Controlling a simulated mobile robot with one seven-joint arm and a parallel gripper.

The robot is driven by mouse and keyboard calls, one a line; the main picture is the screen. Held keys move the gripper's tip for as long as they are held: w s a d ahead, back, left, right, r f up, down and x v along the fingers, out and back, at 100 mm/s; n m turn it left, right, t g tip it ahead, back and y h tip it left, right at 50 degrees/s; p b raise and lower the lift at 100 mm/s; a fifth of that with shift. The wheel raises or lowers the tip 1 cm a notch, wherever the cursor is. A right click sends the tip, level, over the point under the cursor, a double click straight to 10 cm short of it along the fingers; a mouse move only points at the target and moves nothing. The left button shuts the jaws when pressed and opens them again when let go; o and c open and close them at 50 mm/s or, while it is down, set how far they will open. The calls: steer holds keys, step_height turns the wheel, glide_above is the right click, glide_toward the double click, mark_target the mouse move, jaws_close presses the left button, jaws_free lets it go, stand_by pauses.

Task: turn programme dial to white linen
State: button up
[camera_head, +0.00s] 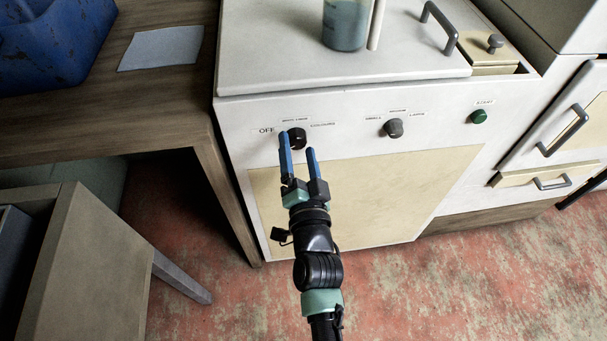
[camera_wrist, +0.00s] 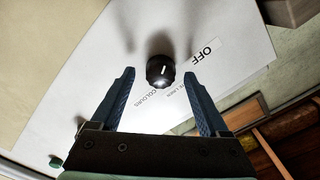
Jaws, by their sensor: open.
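The programme dial (camera_head: 297,138) is a round black knob on the white front panel of the machine. The printed labels OFF (camera_head: 266,130), WHITE LINEN (camera_head: 295,119) and COLOURS (camera_head: 322,124) stand around it. My gripper (camera_head: 297,149) is open, its two blue fingers reaching toward the panel. In the wrist view the dial (camera_wrist: 160,71) sits between the fingertips of my gripper (camera_wrist: 160,74), with a gap on each side. A short white mark shows on the dial's face; I cannot tell which label it points to.
A second grey knob (camera_head: 393,128) and a green start button (camera_head: 478,116) are further right on the panel. A beaker (camera_head: 345,25) stands on the lid. A wooden table (camera_head: 150,100) with a blue bin (camera_head: 50,45) is at left.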

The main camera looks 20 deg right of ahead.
steer(key=p+v, duration=0.1)
steer(key=v, duration=1.1)
steer(key=shift+r, duration=0.1)
steer(key=w+a+r+n+t+y, duration=0.1)
steer(key=w+a+r+n+t, duration=0.15)
steer(key=r, duration=0.85)
steer(key=w+a+r+n+t+y, duration=0.1)
steer(key=w+a+r+n+y, duration=0.2)
steer(key=r, duration=0.7)
steer(key=w+a+r+n+t, duration=0.2)
steer(key=w+a+r+n, duration=0.15)
steer(key=r, duration=0.75)
steer(key=s+a+r+n+t, duration=0.1)
steer(key=s+r+t, duration=0.15)
steer(key=r, duration=0.55)
steer(key=s+a+r+n+t+y+p, duration=0.1)
steer(key=s+r, duration=0.3)
steer(key=r, duration=0.4)
steer(key=s+a+r+n+t, duration=0.1)
steer(key=s+a+r+n, duration=0.15)
steer(key=r, duration=0.55)
step_height(320, 180, up, 17)
steer(key=p, duration=1.8)
steer(key=shift+d+m, duration=0.35)
steer(key=shift+m, duration=0.1)
steer(key=shift+r, duration=0.1)
